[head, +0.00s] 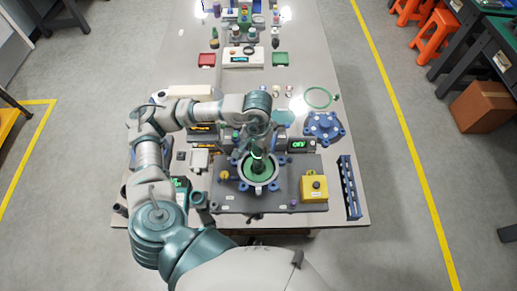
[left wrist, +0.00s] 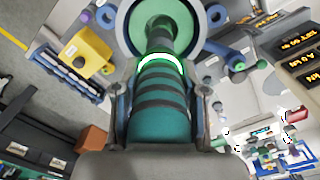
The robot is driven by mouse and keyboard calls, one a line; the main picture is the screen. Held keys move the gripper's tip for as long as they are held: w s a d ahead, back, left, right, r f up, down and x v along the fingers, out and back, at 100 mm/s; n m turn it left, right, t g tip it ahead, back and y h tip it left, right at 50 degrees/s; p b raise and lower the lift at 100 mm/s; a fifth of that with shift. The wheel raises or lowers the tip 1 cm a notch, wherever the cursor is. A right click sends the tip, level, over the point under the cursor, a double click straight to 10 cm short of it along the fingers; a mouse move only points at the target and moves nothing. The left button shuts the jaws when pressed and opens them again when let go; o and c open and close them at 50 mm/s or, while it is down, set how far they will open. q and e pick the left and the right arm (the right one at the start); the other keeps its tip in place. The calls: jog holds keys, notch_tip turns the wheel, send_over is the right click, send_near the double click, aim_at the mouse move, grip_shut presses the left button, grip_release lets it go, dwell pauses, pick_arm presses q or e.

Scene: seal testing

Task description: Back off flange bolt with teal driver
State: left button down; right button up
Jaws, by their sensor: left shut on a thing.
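The teal driver (left wrist: 160,100), banded with dark stripes and a lit white-green ring, fills the middle of the left wrist view. My left gripper (head: 258,150) is shut around it, one finger on each side. In the head view the driver (head: 259,166) points down over the round test flange (head: 258,187), which has a green inside and blue bolts at its rim. The flange also shows in the left wrist view (left wrist: 220,45) behind the driver. The driver's tip is hidden, so I cannot tell whether it touches a bolt. My right gripper is not in view.
A blue rack (head: 349,187) lies further right. A blue flange cover (head: 324,127) and a green ring (head: 318,97) lie behind. A lit display (head: 300,145) stands close by.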

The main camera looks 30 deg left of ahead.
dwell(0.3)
pick_arm(q)
jog(key=shift+r+p, duration=1)
jog(key=shift+r, duration=1.55)
